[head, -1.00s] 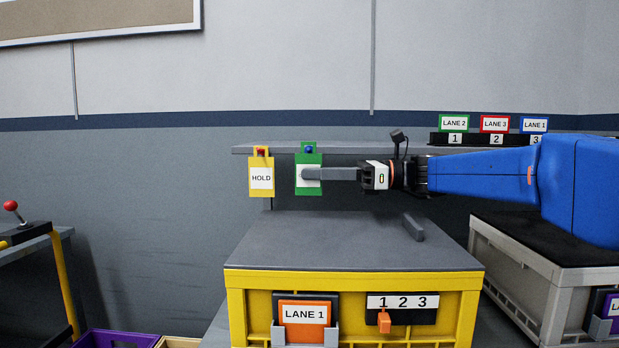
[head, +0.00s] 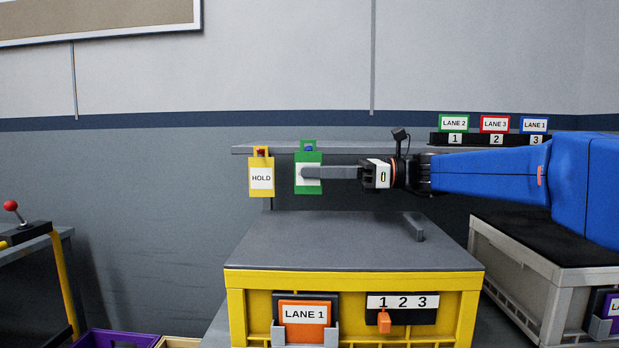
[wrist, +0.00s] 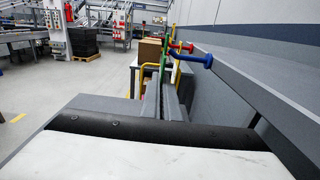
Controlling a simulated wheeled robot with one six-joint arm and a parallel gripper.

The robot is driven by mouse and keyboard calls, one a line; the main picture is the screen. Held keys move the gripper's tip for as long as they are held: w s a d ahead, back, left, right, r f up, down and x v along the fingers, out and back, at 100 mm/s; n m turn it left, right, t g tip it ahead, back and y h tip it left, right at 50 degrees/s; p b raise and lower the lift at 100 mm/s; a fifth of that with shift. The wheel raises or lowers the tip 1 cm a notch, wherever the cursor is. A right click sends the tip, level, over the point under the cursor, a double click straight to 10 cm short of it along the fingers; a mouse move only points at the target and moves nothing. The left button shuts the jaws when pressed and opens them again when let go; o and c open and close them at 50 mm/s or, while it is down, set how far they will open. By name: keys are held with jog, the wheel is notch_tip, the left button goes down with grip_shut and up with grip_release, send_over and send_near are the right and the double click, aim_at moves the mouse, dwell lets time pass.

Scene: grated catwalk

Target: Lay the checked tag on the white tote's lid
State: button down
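The green tag (head: 314,187), whose white label is mostly covered by a finger, is upright in front of the shelf edge. I cannot read its label. My gripper (head: 306,173) reaches in from the right and is shut on it, one finger in front of its face. The white tote (head: 552,290) stands at the right with a black lid (head: 500,234), partly hidden behind my blue arm.
A yellow HOLD tag (head: 261,178) hangs just left of the green tag. Lane signs (head: 495,124) stand on the shelf at right.

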jog(key=shift+s+a, duration=0.1)
jog(key=shift+s, duration=2.1)
